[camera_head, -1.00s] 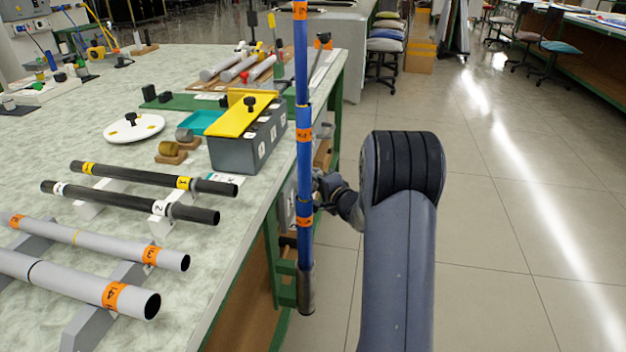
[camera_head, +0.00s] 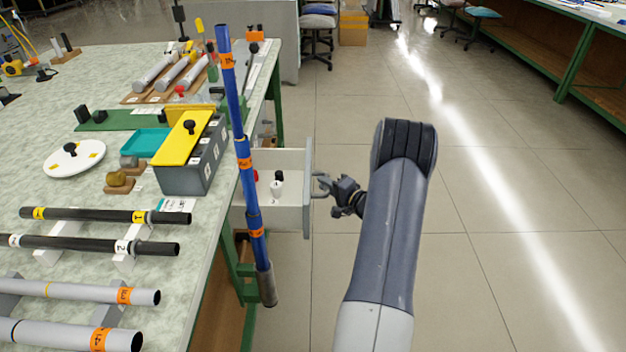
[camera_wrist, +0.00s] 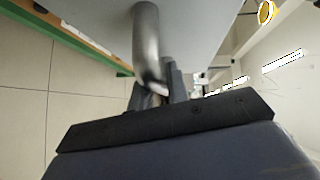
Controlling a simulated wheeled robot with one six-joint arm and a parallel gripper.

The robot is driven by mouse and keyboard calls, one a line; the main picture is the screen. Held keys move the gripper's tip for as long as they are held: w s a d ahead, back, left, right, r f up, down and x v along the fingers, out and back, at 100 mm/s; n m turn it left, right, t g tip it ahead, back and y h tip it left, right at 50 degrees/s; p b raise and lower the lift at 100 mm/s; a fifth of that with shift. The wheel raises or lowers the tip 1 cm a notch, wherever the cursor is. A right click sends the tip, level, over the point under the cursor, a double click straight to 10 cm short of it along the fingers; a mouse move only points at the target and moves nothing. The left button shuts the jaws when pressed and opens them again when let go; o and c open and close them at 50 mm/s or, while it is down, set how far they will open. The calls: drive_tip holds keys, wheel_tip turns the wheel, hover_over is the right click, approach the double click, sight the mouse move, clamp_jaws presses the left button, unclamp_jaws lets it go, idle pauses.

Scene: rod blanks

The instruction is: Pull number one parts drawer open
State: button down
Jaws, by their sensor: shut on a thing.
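The parts drawer (camera_head: 291,160) stands pulled out from under the bench's right side in the head view. Its pale front panel (camera_head: 308,188) faces right, and a small white thing with a black knob (camera_head: 277,185) and a red-topped thing show inside. My gripper (camera_head: 324,185) is at the drawer's front, shut on its handle. In the wrist view the curved metal handle (camera_wrist: 147,45) runs down between the fingers (camera_wrist: 160,92). The drawer's number cannot be read.
A blue rod (camera_head: 243,165) with orange bands stands nearly upright at the bench edge, in front of part of the drawer. The green-framed bench (camera_head: 60,190) carries dark and grey rods and a grey box with a yellow lid (camera_head: 185,140). The floor (camera_head: 480,240) on the right is clear.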

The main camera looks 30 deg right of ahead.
drive_tip(key=shift+s+d, duration=0.25)
drive_tip(key=shift+d, duration=0.05)
drive_tip(key=c, duration=1.4)
unclamp_jaws()
drive_tip(key=shift+o, duration=0.2)
drive_tip(key=p+v, duration=0.2)
drive_tip(key=v, duration=0.8)
drive_tip(key=shift+s, duration=0.4)
drive_tip(key=shift+w, duration=0.15)
drive_tip(key=b+x, duration=0.2)
drive_tip(key=x, duration=0.8)
drive_tip(key=shift+w, duration=0.4)
drive_tip(key=shift+w+a, duration=0.15)
drive_tip(key=shift+a, duration=0.2)
